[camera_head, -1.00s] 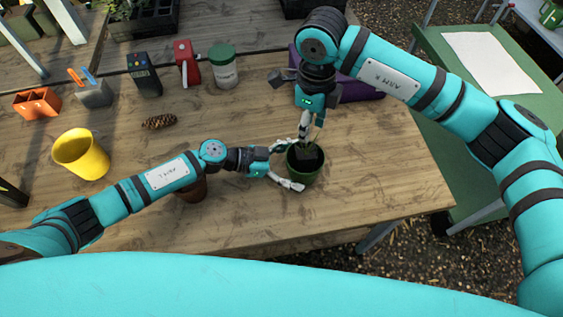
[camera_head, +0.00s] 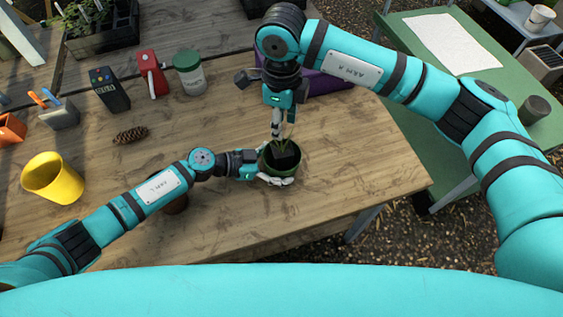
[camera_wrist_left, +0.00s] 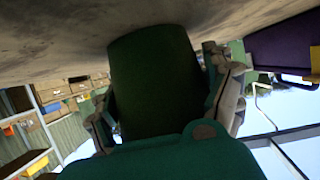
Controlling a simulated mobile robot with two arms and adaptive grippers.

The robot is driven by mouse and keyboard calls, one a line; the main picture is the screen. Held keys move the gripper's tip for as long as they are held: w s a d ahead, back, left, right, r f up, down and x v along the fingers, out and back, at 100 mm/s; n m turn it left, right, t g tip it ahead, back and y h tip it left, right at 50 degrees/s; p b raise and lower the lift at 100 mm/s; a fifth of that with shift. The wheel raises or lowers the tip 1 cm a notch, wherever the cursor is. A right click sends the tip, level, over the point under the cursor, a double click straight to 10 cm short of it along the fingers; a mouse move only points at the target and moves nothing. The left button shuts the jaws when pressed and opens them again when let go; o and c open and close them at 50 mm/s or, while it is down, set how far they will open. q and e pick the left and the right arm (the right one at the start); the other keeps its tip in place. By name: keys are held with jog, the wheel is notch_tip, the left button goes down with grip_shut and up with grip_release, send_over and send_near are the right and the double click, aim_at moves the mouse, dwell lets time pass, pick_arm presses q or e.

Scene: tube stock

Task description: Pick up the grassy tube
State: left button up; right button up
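The grassy tube, a dark green round pot (camera_head: 268,163), stands on the wooden table with a dark block of soil and thin green leaves (camera_head: 289,134) in it. My left gripper (camera_head: 275,170) reaches it from the left, with its fingers around its sides. In the left wrist view the pot (camera_wrist_left: 155,85) fills the space between the fingers, which lie against both sides. My right gripper (camera_head: 277,132) points down over the pot with its fingertips at the leaves. The fingers overlap in view, so I cannot tell whether they grip the plant.
A yellow pot (camera_head: 53,178), a pine cone (camera_head: 130,135) and a green-lidded jar (camera_head: 190,73) stand to the left. A purple object (camera_head: 325,83) lies behind my right gripper. The table's right part is clear.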

dwell(0.4)
jog(key=o, duration=0.3)
jog(key=shift+s+a, duration=0.1)
jog(key=shift+a, duration=0.15)
jog(key=n+t+h, duration=0.1)
jog(key=n+h, duration=0.3)
jog(key=n, duration=0.3)
send_over(282, 148)
jog(key=a, duration=0.2)
jog(key=f, duration=0.4)
jog(key=shift+s+f, duration=0.2)
jog(key=shift+f, duration=0.15)
jog(key=shift+x, duration=3)
